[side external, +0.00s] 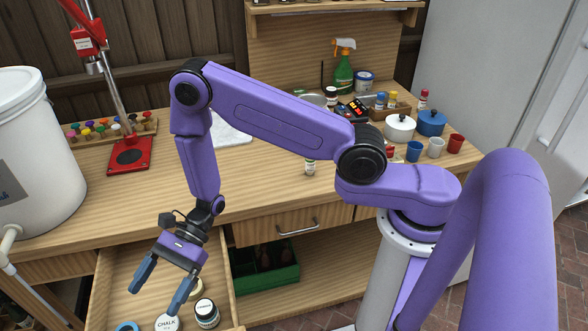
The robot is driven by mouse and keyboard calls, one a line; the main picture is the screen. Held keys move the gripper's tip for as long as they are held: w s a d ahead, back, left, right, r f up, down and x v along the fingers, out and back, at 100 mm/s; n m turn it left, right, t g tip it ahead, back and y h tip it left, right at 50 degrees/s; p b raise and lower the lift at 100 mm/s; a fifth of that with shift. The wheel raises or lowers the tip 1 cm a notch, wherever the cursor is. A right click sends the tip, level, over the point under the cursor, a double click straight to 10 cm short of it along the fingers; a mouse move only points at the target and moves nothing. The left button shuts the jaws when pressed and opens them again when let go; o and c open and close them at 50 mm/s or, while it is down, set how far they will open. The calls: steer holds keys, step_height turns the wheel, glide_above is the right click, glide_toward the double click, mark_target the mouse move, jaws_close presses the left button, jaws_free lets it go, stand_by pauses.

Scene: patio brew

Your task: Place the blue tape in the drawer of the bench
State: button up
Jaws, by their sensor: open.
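A blue ring that looks like the blue tape (127,324) lies in the open drawer (105,284) of the bench at the lower left. The picture's bottom edge cuts part of it off. My gripper (158,296) hangs over the drawer, pointing down, with its two blue-grey fingers spread apart and nothing between them. The ring shows below and to the left of the fingertips, apart from them. The exact height of the fingers above the drawer floor is hard to tell.
The drawer also holds a chalk tin (167,323), a dark jar (207,313) and a tan roll (194,290). A closed drawer (275,229) is beside it, above a green crate (268,277). A white bucket (38,150) and red press (130,155) stand on the bench.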

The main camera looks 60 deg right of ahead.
steer(key=s+d+r+n+g+h, duration=0.4)
steer(key=s+d+r+n, duration=0.15)
steer(key=s+n, duration=0.3)
steer(key=s+d+r+n+g+h, duration=0.4)
steer(key=s+r+n, duration=0.3)
steer(key=s, duration=0.2)
steer(key=s+d+r+n+t+h, duration=0.2)
steer(key=d+n, duration=0.4)
steer(key=d, duration=0.3)
steer(key=s+d+r+n+t+h, duration=0.2)
steer(key=d+r+n+t+h, duration=0.1)
steer(key=d+n+t, duration=0.4)
steer(key=d, duration=0.3)
steer(key=shift+s+h, duration=0.35)
steer(key=shift+h, duration=0.05)
steer(key=shift+d, duration=0.1)
steer(key=shift+c, duration=0.3)
